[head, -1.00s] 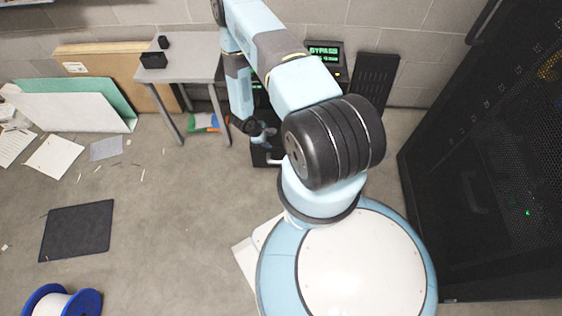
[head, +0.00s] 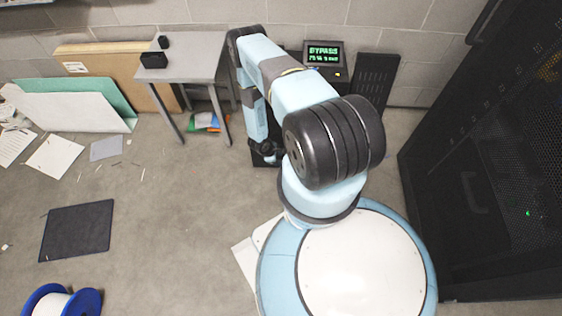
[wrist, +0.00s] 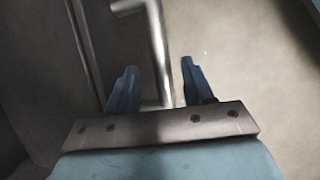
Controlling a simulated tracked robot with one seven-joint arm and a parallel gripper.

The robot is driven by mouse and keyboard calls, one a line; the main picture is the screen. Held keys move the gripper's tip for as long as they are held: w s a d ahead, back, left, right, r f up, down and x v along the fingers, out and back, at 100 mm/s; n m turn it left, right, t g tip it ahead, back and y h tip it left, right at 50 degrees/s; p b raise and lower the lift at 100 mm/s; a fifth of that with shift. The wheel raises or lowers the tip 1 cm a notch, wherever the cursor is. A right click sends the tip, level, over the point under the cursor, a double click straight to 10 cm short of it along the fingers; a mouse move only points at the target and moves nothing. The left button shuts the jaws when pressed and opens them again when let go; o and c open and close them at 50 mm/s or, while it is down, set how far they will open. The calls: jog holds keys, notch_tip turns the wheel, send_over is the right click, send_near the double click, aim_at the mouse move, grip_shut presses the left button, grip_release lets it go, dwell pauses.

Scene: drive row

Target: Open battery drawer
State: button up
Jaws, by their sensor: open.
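The battery unit is a black cabinet with a green lit display (head: 323,52) reading BYPASS, behind my arm in the head view. A dark low part of it (head: 262,160), perhaps the drawer front, shows beside my wrist. In the wrist view a bent metal bar handle (wrist: 157,40) runs down between the two blue fingers of my gripper (wrist: 160,85). The fingers are apart, one on each side of the bar; contact cannot be told. The dark drawer front (wrist: 40,70) is at the left. In the head view my fingertips and the handle are hidden by the arm.
A grey table (head: 190,58) stands left of the unit, its legs near my arm. A black slotted panel (head: 374,80) leans right of it. A tall black rack (head: 490,150) fills the right side. Floor at the left is open, with papers, a dark mat (head: 76,231) and a blue spool (head: 62,302).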

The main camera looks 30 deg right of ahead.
aim_at(281, 161)
jog(key=shift+x, duration=1.95)
grip_shut()
